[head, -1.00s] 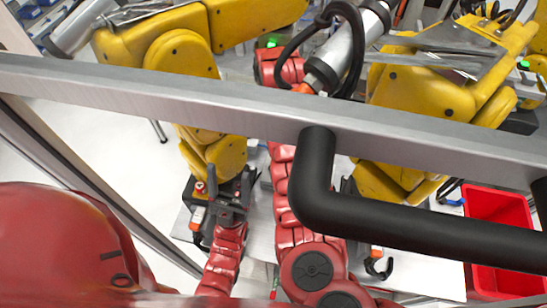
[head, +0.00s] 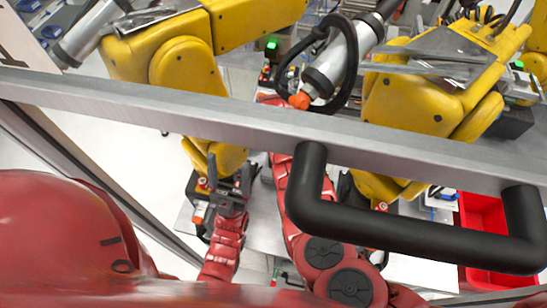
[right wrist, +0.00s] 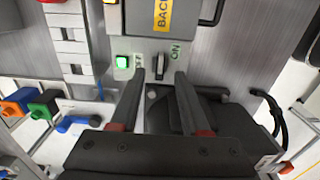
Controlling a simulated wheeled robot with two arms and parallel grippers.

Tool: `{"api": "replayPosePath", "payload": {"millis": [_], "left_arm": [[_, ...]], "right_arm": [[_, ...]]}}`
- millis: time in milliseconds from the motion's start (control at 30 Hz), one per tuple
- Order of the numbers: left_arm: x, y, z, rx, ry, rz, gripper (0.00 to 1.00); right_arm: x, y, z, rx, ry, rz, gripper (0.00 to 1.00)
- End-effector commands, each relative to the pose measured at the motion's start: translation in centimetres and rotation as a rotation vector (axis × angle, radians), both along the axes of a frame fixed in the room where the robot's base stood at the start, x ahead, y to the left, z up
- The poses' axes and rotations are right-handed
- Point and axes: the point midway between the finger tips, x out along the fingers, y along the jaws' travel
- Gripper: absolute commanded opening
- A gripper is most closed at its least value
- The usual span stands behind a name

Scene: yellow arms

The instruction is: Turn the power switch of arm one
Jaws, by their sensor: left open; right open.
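The power switch (right wrist: 159,65) is a dark upright knob on a grey panel, beside an ON label, in the right wrist view. A lit green lamp (right wrist: 122,63) is left of it. My right gripper (right wrist: 160,77) is open, its two fingertips just below the knob and spread to either side of it. I cannot tell whether they touch the panel. In the head view the green lamp (head: 271,45) shows small at the back, with my right arm reaching toward it; the switch is not clear there. My left gripper (head: 231,190) is open and empty, near the left yellow arm's base.
A grey metal rail (head: 90,98) with a black handle (head: 400,222) crosses the head view in front. Yellow arms (head: 180,68) (head: 430,95) stand left and right of my right arm. A grey cylinder with an orange tip hangs between them. A red bin (head: 482,215) is at right.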

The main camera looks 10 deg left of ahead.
Motion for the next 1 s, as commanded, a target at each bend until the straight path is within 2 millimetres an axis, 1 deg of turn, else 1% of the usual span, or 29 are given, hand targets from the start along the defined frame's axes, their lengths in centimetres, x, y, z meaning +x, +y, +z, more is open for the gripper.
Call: {"api": "replayPosePath", "payload": {"millis": [33, 200, 333, 567, 600, 667, 700, 833, 867, 1000], "left_arm": [[0.0, 0.0, -0.4, 0.0, 0.0, 0.0, 0.69], [0.0, 0.0, -0.7, 0.0, 0.0, 0.0, 0.69], [0.0, 0.0, -0.8, 0.0, 0.0, 0.0, 0.69], [0.0, 0.0, -0.7, 0.0, 0.0, 0.0, 0.69], [0.0, 0.0, -0.7, 0.0, 0.0, 0.0, 0.69], [0.0, 0.0, -0.7, 0.0, 0.0, 0.0, 0.69], [0.0, 0.0, -0.7, 0.0, 0.0, 0.0, 0.69], [0.0, 0.0, -0.7, 0.0, 0.0, 0.0, 0.69], [0.0, 0.0, -0.7, 0.0, 0.0, 0.0, 0.69], [0.0, 0.0, -0.7, 0.0, 0.0, 0.0, 0.69]], "right_arm": [[0.1, -0.1, -0.8, 0.003, 0.001, -0.005, 0.46], [0.1, 0.1, -2.2, 0.004, 0.0, -0.004, 0.46], [0.1, 0.1, -2.6, 0.003, -0.003, -0.002, 0.46], [0.1, 0.1, -2.7, 0.002, -0.003, -0.001, 0.46], [0.1, 0.1, -2.7, 0.002, -0.003, -0.001, 0.44], [0.1, 0.1, -2.7, 0.002, -0.003, -0.001, 0.34], [0.1, 0.1, -2.7, 0.002, -0.003, -0.001, 0.26], [0.1, 0.1, -2.7, 0.002, -0.002, -0.001, 0.03], [0.1, 0.1, -2.7, 0.002, -0.002, -0.001, 0.0], [0.1, 0.1, -2.7, 0.002, -0.002, -0.001, 0.0]]}}
